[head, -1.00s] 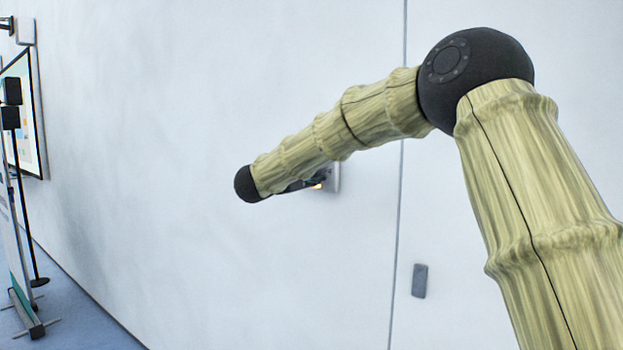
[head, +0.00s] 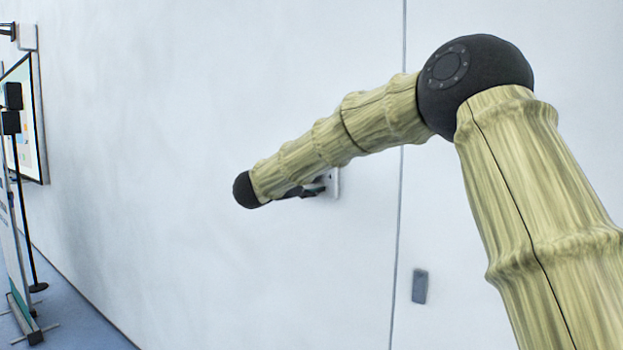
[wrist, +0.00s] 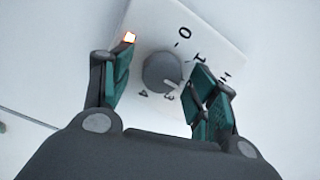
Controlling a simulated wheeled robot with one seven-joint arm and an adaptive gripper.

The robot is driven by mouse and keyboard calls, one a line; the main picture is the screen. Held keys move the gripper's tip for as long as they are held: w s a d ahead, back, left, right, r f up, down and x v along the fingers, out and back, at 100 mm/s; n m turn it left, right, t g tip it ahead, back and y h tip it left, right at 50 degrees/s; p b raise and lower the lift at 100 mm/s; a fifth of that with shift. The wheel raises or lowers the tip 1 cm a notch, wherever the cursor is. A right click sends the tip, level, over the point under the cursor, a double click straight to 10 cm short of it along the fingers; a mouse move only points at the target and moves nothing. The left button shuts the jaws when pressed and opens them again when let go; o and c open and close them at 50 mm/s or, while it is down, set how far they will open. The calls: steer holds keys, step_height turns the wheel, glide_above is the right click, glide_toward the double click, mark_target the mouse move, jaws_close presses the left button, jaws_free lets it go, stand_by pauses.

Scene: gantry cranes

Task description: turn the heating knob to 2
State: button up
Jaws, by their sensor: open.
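The heating knob (wrist: 161,72) is a round dark grey dial on a white wall plate (wrist: 160,25). A short white mark on the knob points to the lower right, near the 3. My gripper (wrist: 166,60) is open, one teal finger on each side of the knob. I cannot tell whether either finger touches it. In the head view, the plate (head: 334,182) shows behind my forearm, which hides the knob.
A grey wall switch (head: 420,286) is lower right, past a vertical seam. A framed screen (head: 24,115) and a banner stand (head: 22,310) are at far left. The wall between is bare.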

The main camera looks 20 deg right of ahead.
steer(key=v, duration=1.1)
steer(key=shift+s+a, duration=0.25)
steer(key=shift+a, duration=0.05)
step_height(320, 180, down, 38)
steer(key=s+n+t+y+p, duration=0.1)
steer(key=n+t+y+p, duration=0.1)
steer(key=n+y, duration=0.8)
steer(key=s+f+n+g, duration=0.1)
steer(key=s+f+n, duration=0.55)
steer(key=f, duration=0.65)
steer(key=s+d+f+n+g+y+p, duration=0.1)
steer(key=s+f+n+g, duration=0.2)
steer(key=s+f, duration=0.7)
steer(key=s+d+f+n+g+y+p, duration=0.1)
steer(key=s+f+n+g+y, duration=0.15)
steer(key=s+f, duration=0.75)
steer(key=s+d+f+n+g, duration=0.1)
steer(key=s+g, duration=0.2)
steer(key=s, duration=1.1)
steer(key=s+d+f+n+g, duration=0.1)
steer(key=s+f+n+g, duration=0.1)
steer(key=s, duration=1.2)
steer(key=shift+s+d+g+y, duration=0.2)
steer(key=shift+s+g+y, duration=0.15)
steer(key=shift+g, duration=0.4)
